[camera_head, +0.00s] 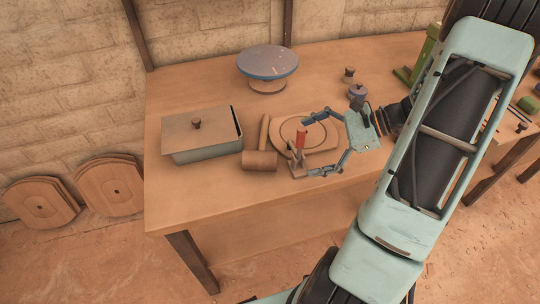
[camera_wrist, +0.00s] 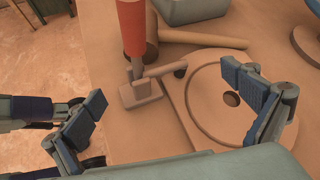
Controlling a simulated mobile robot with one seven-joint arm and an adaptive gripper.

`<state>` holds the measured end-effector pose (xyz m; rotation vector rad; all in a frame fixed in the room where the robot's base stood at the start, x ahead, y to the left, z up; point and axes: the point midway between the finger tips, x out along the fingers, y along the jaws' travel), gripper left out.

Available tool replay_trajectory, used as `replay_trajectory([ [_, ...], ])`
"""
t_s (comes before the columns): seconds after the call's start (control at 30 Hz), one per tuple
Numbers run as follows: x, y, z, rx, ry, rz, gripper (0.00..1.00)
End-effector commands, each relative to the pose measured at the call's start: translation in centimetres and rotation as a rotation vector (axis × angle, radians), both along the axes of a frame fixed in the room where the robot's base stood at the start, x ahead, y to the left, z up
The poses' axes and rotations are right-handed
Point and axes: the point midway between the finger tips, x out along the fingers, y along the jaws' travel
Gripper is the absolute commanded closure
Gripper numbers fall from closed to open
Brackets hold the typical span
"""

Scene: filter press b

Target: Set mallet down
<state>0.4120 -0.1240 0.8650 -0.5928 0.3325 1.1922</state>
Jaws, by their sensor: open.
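The wooden mallet (camera_head: 261,160) lies on the table, its cylindrical head toward the near edge and its handle pointing to the back. In the wrist view its handle (camera_wrist: 205,38) lies across the top, and its head is partly hidden behind a red clamp handle. My gripper (camera_head: 309,147) is open, with its fingers spread wide to the right of the mallet and apart from it. In the wrist view my gripper (camera_wrist: 165,92) has nothing between its fingers. The fingers are on either side of the clamp and the round-grooved plate.
A red-handled clamp (camera_head: 300,138) stands upright beside the wooden plate (camera_head: 322,147). A lidded box (camera_head: 205,145) sits left of the mallet, and a turntable (camera_head: 267,62) stands behind. Small knobbed items (camera_head: 357,91) are at the back right. The table's front left is clear.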

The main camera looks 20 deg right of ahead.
Motion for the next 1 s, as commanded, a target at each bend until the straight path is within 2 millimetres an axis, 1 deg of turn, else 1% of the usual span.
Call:
replay_trajectory([
  [0.03,0.1,0.2,0.3,0.069,0.013,-0.028,0.00],
  [0.1,0.2,0.5,1.0,0.142,0.026,-0.053,0.00],
  [0.2,0.4,1.0,1.5,0.203,0.038,-0.071,0.00],
  [0.27,0.7,1.5,1.5,0.220,0.041,-0.074,0.00],
  [0.5,2.1,4.6,0.1,0.222,0.042,-0.074,0.00],
  [0.77,3.0,6.5,-0.8,0.221,0.042,-0.074,0.00],
  [1.0,4.5,9.2,-2.2,0.219,0.041,-0.074,0.00],
])
